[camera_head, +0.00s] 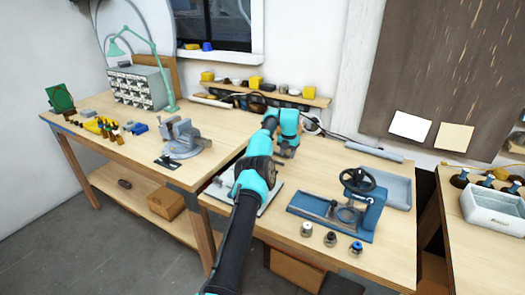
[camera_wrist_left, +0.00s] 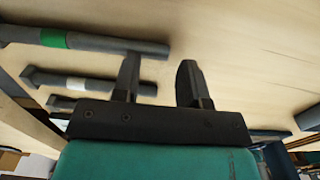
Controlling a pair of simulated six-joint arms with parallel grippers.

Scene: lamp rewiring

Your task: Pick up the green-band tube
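The green-band tube (camera_wrist_left: 54,39) is a dark grey tube with a green ring, lying on the pale wooden surface at the upper left of the left wrist view. My left gripper (camera_wrist_left: 158,75) is open and empty, its two dark fingers apart. The left-hand finger overlaps the tube's right end in the picture; I cannot tell whether they touch. A similar tube with a white band (camera_wrist_left: 75,83) lies below it, partly behind the finger. In the head view my left gripper (camera_head: 285,153) is over the middle bench. I cannot make out the green band there. My right gripper is not in view.
A blue fixture with a black handwheel (camera_head: 358,180) stands on the middle bench's right side, with several small sockets (camera_head: 306,229) before it. A grey bar (camera_head: 373,151) lies behind. A vise (camera_head: 182,135) stands on the left bench. The middle bench's front is partly clear.

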